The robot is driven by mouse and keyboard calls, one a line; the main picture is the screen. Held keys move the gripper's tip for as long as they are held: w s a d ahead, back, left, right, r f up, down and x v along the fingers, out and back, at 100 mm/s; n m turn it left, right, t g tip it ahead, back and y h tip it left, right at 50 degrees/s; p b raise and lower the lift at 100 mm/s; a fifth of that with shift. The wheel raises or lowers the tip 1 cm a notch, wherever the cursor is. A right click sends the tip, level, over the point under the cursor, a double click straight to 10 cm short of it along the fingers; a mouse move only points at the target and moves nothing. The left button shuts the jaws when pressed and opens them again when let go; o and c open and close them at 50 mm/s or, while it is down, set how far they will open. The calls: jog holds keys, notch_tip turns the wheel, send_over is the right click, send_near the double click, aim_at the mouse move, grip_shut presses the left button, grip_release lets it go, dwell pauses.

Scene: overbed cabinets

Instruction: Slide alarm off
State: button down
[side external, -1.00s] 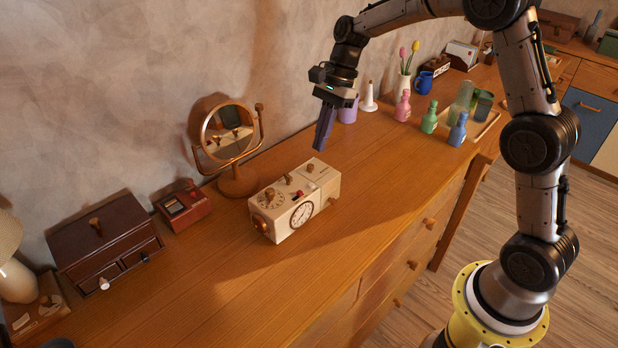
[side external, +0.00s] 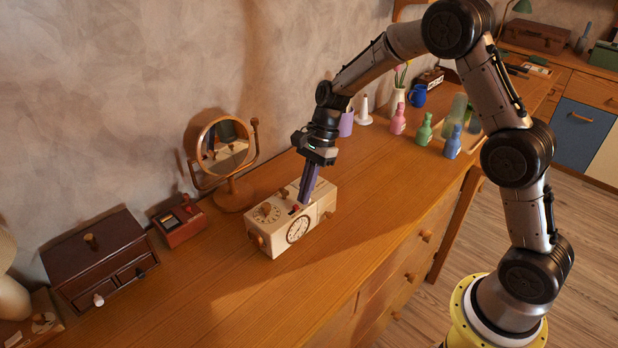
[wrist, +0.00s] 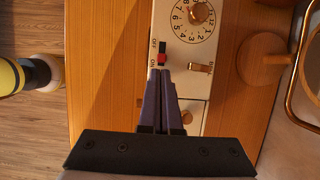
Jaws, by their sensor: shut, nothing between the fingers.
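The alarm clock (side external: 275,232) is a cream box on the wooden dresser, with a round clock face on its front and a numbered dial (wrist: 195,20) on top. Its red slider (wrist: 162,58) sits in a dark slot marked OFF and ON, at the ON end; it also shows small in the side view (side external: 295,209). My gripper (wrist: 161,72) is shut and empty, pointing down at the clock's top. Its purple fingertips are right beside the slider on the ON side; I cannot tell whether they touch it. A wooden toggle (wrist: 200,68) is beside the fingers.
A round mirror (side external: 222,145) stands behind the clock. A small red-brown box (side external: 180,222) and a dark drawer chest (side external: 98,262) are to the left. Several coloured bottles (side external: 424,130) stand to the right. The dresser top in front is clear.

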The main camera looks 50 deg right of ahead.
jog(key=shift+f, duration=0.2)
jog(key=shift+a, duration=0.1)
jog(key=a, duration=0.2)
jog(key=shift+a, duration=0.3)
jog(key=shift+r, duration=0.15)
jog(key=v, duration=1)
